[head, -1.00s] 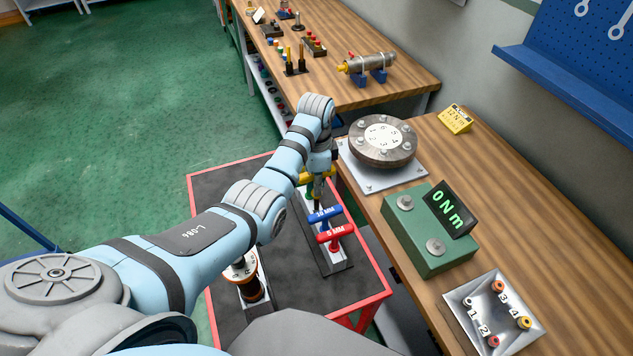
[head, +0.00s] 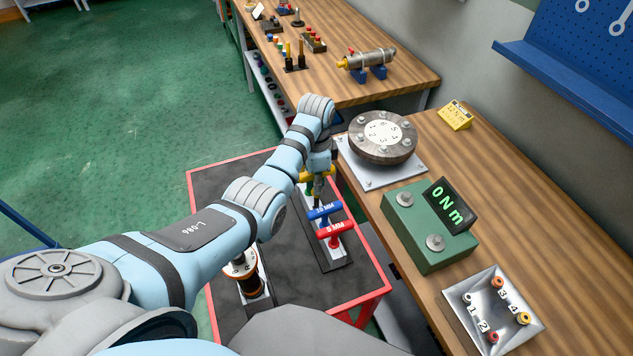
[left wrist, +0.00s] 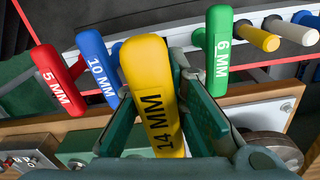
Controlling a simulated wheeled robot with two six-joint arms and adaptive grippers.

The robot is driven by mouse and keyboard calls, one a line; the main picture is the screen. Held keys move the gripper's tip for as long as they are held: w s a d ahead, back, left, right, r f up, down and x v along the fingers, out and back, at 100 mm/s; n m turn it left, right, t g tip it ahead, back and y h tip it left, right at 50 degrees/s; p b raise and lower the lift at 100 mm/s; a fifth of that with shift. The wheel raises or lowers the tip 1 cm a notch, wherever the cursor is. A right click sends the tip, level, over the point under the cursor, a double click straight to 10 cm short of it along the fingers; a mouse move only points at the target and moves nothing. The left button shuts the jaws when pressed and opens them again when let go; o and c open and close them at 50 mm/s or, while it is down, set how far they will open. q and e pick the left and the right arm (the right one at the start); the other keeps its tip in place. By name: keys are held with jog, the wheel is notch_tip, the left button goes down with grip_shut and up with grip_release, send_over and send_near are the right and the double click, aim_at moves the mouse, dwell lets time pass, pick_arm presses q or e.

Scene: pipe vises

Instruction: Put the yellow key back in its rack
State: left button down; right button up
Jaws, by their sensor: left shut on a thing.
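The yellow key (left wrist: 153,95), marked 14 MM, is a T-handle held between the fingers of my left gripper (left wrist: 160,80). In the head view the left gripper (head: 318,188) is over the rack, partly hiding the yellow key (head: 322,174). In the wrist view the yellow handle lies between the blue (left wrist: 98,65) and green (left wrist: 219,50) ones. Its lower end is hidden. My right gripper is out of view.
The red-edged cart (head: 232,172) also carries an orange-and-black round tool (head: 248,284). On the wooden bench to the right are a bolted flange (head: 382,138), a green torque box (head: 415,245) reading 0 Nm and a numbered metal tray (head: 470,331).

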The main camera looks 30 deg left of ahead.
aim_at(317, 200)
pick_arm(q)
jog(key=shift+f+b, duration=2.35)
jog(key=shift+f, duration=1.3)
dwell(1.5)
dwell(0.8)
jog(key=c, duration=1.5)
grip_release()
jog(key=shift+c, duration=0.2)
notch_tip(317, 200, up, 7)
jog(key=shift+r, duration=0.2)
